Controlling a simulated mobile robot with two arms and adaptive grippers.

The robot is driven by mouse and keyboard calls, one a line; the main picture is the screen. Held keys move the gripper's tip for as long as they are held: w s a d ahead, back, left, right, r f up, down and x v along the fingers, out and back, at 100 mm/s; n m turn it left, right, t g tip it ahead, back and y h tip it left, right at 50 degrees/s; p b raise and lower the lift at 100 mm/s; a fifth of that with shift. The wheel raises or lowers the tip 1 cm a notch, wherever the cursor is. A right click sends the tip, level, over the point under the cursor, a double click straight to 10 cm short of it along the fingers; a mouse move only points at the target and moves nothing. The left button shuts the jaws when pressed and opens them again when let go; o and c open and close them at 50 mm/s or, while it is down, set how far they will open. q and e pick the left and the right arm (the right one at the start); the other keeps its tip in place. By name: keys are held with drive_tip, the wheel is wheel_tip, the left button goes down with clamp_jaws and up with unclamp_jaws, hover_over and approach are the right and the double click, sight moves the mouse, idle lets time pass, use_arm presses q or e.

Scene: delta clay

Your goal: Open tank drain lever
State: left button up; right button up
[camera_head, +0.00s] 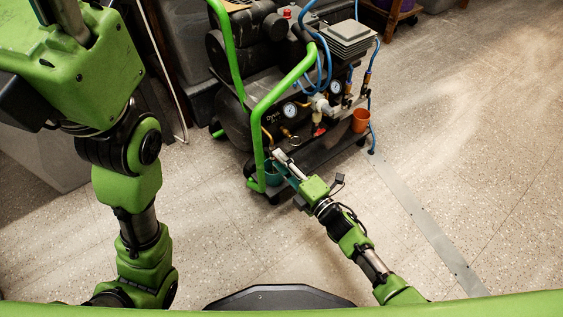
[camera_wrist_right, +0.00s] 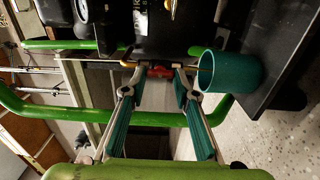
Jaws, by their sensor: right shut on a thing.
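The air compressor's black tank (camera_head: 240,118) stands at the upper middle of the head view. In the right wrist view a small red drain lever (camera_wrist_right: 160,72) lies under the tank (camera_wrist_right: 165,35), at a brass fitting. My right gripper (camera_head: 277,156) reaches in low at the tank's near end, beside the green frame. In the wrist view its two fingertips (camera_wrist_right: 158,73) are at the two sides of the red lever, shut on it. The lever is hidden in the head view. My left arm fills the left side of the head view; its fingertips are out of frame.
A teal cup (camera_head: 273,172) stands close beside my right gripper and also shows in the wrist view (camera_wrist_right: 230,72). The green tubular frame (camera_head: 254,125) passes close to the right fingers. An orange cup (camera_head: 360,121) sits farther right.

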drive_tip(key=shift+s+f, duration=0.1)
idle(0.4)
drive_tip(key=o, duration=1.1)
drive_tip(key=v, duration=1.2)
